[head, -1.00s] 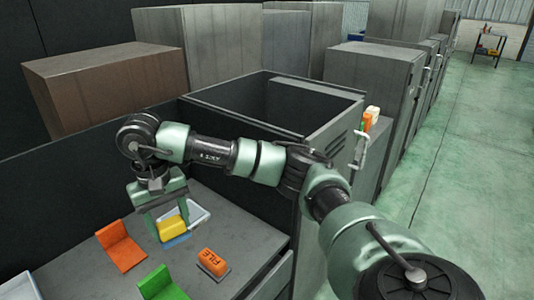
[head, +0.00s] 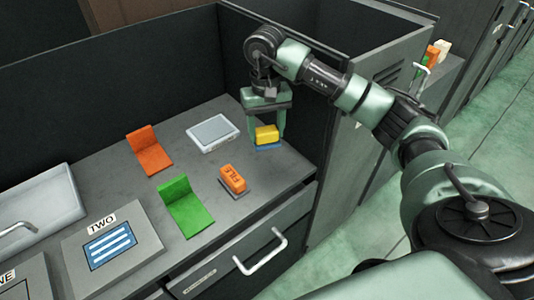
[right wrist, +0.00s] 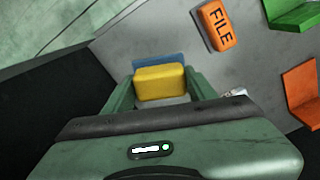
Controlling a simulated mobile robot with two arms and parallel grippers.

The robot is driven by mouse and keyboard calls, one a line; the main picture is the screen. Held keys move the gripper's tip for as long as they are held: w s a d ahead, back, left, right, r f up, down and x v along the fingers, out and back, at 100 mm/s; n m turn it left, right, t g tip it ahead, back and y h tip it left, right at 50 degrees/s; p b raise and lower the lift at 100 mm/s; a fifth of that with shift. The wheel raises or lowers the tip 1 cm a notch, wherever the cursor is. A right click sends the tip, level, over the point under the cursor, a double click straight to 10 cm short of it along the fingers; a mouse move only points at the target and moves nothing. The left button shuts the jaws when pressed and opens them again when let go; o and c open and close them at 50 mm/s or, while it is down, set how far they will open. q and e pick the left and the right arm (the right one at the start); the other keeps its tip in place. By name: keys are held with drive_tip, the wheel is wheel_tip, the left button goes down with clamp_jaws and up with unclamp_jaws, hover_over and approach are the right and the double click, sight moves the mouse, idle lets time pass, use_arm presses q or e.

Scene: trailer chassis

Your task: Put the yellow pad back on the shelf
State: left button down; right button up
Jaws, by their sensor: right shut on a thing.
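The yellow pad (head: 266,135) is a small yellow block with a flat blue piece at its lower side. My right gripper (head: 267,125) is shut on it, fingers pointing down, near the right end of the grey worktop. In the right wrist view the yellow pad (right wrist: 160,83) sits between the two fingers, with the blue piece showing beyond it. I cannot tell whether the pad touches the worktop. I cannot tell which surface is the shelf. My left gripper is not in view.
A white tray (head: 213,132) lies left of the gripper. An orange FILE block (head: 233,178), a green holder (head: 186,207) and an orange holder (head: 149,151) stand nearby. A dark partition (head: 140,75) borders the worktop behind. A drawer (head: 245,258) is below.

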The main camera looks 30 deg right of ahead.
sight(266, 130)
wheel_tip(266, 130, down, 5)
drive_tip(key=shift+r, duration=0.1)
wheel_tip(266, 130, down, 4)
drive_tip(key=shift+p, duration=0.5)
drive_tip(key=shift+f, duration=0.25)
drive_tip(key=o, duration=1.2)
drive_tip(key=shift+r, duration=0.35)
wheel_tip(266, 130, up, 12)
drive_tip(key=shift+f+b, duration=0.2)
drive_tip(key=shift+b, duration=0.8)
